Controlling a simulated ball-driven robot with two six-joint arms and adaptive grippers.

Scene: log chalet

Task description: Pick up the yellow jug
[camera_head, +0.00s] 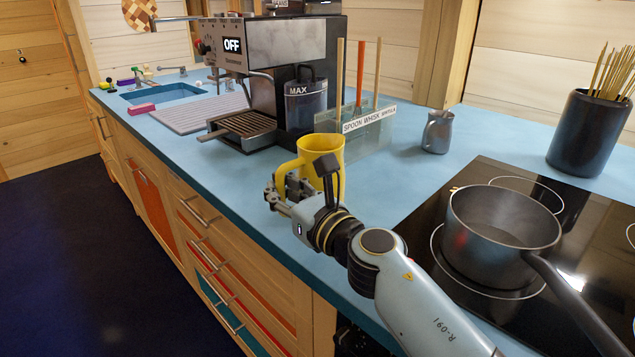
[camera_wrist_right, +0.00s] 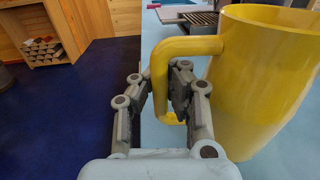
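The yellow jug (camera_head: 327,157) stands upright at the front of the blue counter, its handle facing left. In the right wrist view the jug (camera_wrist_right: 262,75) fills the right side, with its handle (camera_wrist_right: 160,75) in the middle. My right gripper (camera_head: 277,192) is at the handle, and its wrist hides the jug's lower part in the head view. In the wrist view the right gripper (camera_wrist_right: 160,95) has one finger outside the handle and one inside the loop, both close against it; it looks shut on the handle. My left gripper is not in view.
The coffee machine (camera_head: 265,75) and the utensil holder (camera_head: 355,130) stand behind the jug. A small metal pitcher (camera_head: 437,132) is right of them. A pot (camera_head: 500,222) sits on the black hob (camera_head: 420,225), its handle pointing towards me.

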